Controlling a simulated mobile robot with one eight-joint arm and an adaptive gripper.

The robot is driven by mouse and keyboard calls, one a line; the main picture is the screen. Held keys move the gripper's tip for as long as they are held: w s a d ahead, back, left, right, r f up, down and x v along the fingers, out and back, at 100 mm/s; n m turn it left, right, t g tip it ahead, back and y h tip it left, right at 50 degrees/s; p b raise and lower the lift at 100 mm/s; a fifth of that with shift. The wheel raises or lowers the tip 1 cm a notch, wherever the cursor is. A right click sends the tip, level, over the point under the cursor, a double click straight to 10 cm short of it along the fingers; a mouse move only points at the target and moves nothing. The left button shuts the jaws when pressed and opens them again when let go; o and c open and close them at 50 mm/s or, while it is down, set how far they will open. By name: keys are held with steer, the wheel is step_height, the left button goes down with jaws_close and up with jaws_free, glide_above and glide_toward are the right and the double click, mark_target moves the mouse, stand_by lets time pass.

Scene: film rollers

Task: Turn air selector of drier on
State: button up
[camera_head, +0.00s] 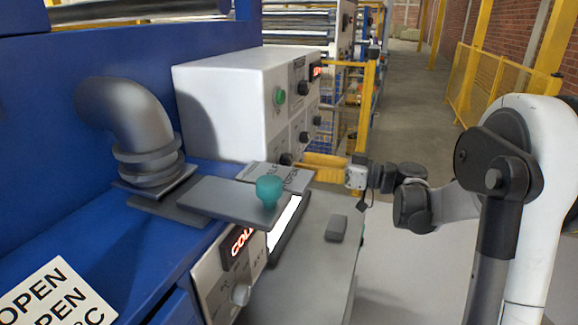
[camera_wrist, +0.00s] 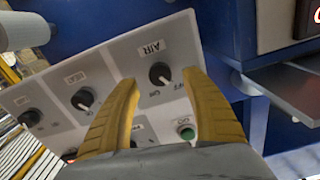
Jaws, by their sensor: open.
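The air selector (camera_wrist: 160,73) is a round black knob under an upside-down "AIR" label on the drier's white panel (camera_wrist: 110,50) in the wrist view. Its pale pointer mark faces lower right, on the side of the OFF lettering. My gripper (camera_wrist: 161,78) has its two yellow fingers open, one on each side of the knob in the picture. Contact cannot be told. In the head view my gripper (camera_head: 303,160) reaches from the right to the low near part of the white drier box (camera_head: 220,105), by a dark knob (camera_head: 286,158) at its lower edge.
The HEAT knob (camera_wrist: 82,98), another knob (camera_wrist: 30,118) and a green button (camera_wrist: 187,133) share the panel. A grey plate with a teal knob (camera_head: 269,190) and a grey pipe elbow (camera_head: 135,125) stand nearby. The aisle (camera_head: 410,90) behind is clear.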

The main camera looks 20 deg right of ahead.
mark_target(291, 162)
steer(key=shift+b+x, duration=0.4)
steer(key=shift+x, duration=1.55)
steer(key=c, duration=1.2)
steer(key=shift+m, duration=0.3)
steer(key=m+p, duration=0.1)
steer(key=m, duration=0.4)
steer(key=shift+m, duration=0.3)
steer(key=m+p, duration=0.1)
steer(key=m, duration=0.4)
steer(key=shift+m, duration=0.3)
